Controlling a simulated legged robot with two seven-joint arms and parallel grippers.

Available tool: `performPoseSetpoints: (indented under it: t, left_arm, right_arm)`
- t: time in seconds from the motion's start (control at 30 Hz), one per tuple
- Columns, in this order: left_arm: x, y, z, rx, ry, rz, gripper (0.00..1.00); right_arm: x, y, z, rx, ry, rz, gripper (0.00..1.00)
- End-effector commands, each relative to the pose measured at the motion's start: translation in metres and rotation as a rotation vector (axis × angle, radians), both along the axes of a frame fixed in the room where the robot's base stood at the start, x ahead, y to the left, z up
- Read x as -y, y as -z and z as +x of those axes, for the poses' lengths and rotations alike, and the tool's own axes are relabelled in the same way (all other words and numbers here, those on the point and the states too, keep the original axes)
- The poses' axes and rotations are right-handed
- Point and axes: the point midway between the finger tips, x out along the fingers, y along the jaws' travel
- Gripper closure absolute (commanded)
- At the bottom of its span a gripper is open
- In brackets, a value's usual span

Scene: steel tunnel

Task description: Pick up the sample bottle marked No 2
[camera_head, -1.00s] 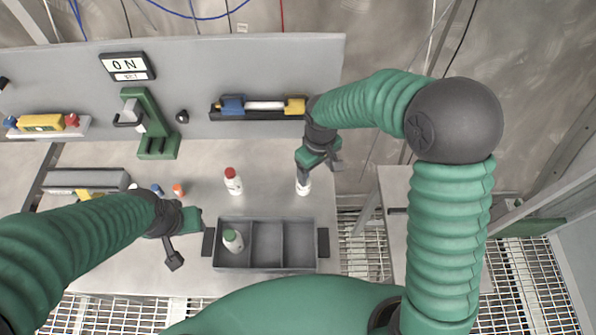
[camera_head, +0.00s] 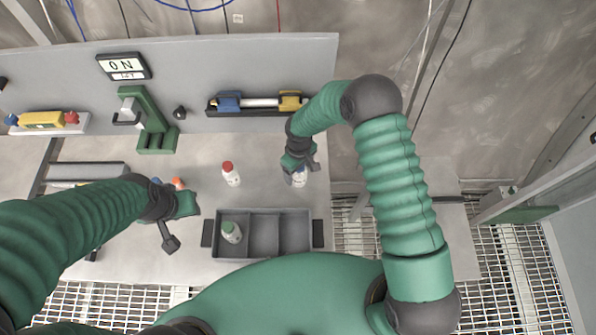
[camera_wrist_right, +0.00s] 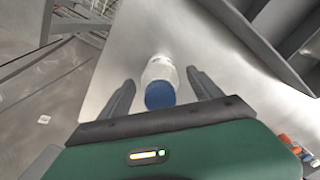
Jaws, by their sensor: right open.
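A white bottle with a blue cap (camera_wrist_right: 160,94) stands on the bench, between the two fingers of my right gripper (camera_wrist_right: 160,82) in the right wrist view. The fingers are open with a gap on each side. In the head view this bottle (camera_head: 300,181) is partly hidden by my right gripper (camera_head: 301,167). A red-capped white bottle (camera_head: 231,176) stands to its left. A green-capped bottle (camera_head: 231,233) leans in the left compartment of the grey tray (camera_head: 262,212). I cannot read any bottle number. My left gripper (camera_head: 174,228) is over the bench left of the tray; its jaw state is unclear.
The tray's middle and right compartments are empty. A small orange-capped item (camera_head: 178,183) lies near my left arm.

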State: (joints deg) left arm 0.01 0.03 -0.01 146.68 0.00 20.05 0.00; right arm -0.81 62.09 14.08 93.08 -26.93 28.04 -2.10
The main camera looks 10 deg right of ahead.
Motion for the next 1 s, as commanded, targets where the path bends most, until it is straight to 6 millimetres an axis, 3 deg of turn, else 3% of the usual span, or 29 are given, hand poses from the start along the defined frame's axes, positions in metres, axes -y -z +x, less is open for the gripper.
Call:
performPoseSetpoints:
  t: [0.07, 0.2, 0.47, 1.0]
  left_arm:
    - [0.0, -0.014, 0.0, 0.001, 0.0, 0.0, 0.64]
    - [0.0, -0.019, 0.0, 0.001, 0.001, 0.0, 0.64]
    - [0.0, -0.017, 0.0, 0.001, 0.0, 0.0, 0.64]
    - [0.0, -0.017, 0.0, 0.001, 0.0, 0.0, 0.64]
  right_arm:
    - [-0.001, 0.01, -0.001, -0.007, 0.001, -0.001, 0.26]
    - [-0.002, 0.033, 0.0, -0.004, 0.0, -0.003, 0.26]
    - [-0.003, 0.038, 0.001, -0.001, 0.0, -0.003, 0.27]
    - [-0.002, 0.038, 0.001, -0.002, 0.001, -0.002, 0.98]
